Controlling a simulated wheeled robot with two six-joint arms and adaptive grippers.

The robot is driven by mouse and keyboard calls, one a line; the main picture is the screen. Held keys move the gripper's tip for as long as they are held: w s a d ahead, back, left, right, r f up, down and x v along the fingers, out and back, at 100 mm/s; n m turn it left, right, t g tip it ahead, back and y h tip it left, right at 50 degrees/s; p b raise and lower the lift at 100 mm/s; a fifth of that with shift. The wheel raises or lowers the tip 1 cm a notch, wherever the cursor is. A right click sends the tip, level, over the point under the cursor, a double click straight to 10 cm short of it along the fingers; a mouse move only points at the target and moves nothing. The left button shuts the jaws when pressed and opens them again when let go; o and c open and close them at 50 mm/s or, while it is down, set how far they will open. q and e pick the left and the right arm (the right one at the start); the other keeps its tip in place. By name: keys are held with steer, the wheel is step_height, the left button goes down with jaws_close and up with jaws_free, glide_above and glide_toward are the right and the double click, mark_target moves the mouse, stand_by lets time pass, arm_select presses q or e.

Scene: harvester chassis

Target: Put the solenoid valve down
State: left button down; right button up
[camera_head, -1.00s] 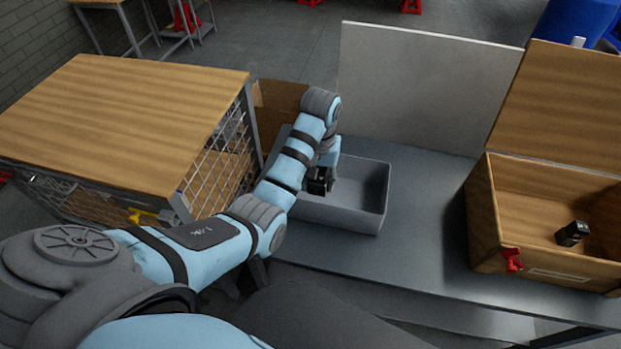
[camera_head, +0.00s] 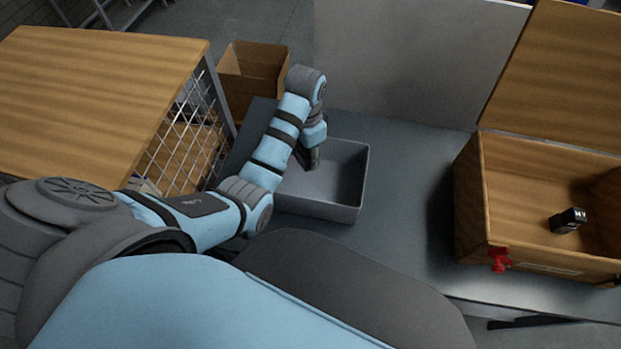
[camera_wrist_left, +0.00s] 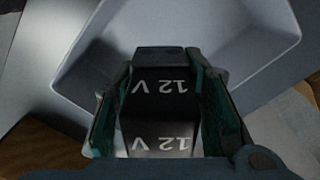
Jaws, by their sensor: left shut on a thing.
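My left gripper (camera_head: 311,160) reaches down over the grey bin (camera_head: 352,208) on the table. In the left wrist view my left gripper (camera_wrist_left: 165,110) is shut on the solenoid valve (camera_wrist_left: 160,115), a black block marked "12 V". The grey bin (camera_wrist_left: 248,85) lies beyond the valve there, its pale floor visible. The valve is hidden in the head view, and I cannot tell whether it touches the bin floor. A second black block with a white marking (camera_head: 568,221) stands inside the open wooden box (camera_head: 508,215) at the right. My right gripper is not in view.
A pale upright panel (camera_head: 400,60) stands behind the table (camera_head: 405,190). A wood-topped mesh cage (camera_head: 90,90) and a cardboard box (camera_head: 252,75) are at the left. The table between bin and box is clear.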

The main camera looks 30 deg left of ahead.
arm_select(q)
step_height(320, 180, down, 6)
steer(key=b, duration=0.2)
glide_above(310, 185)
steer(key=f, duration=0.5)
steer(key=shift+w+f+b, duration=0.25)
steer(key=shift+w+b, duration=0.1)
steer(key=shift+b, duration=0.05)
steer(key=f, duration=0.1)
steer(key=f+b, duration=0.1)
steer(key=shift+s+f, duration=0.25)
steer(key=shift+f, duration=0.15)
steer(key=shift+s, duration=0.15)
steer(key=shift+f, duration=0.1)
steer(key=c, duration=1)
jaws_free()
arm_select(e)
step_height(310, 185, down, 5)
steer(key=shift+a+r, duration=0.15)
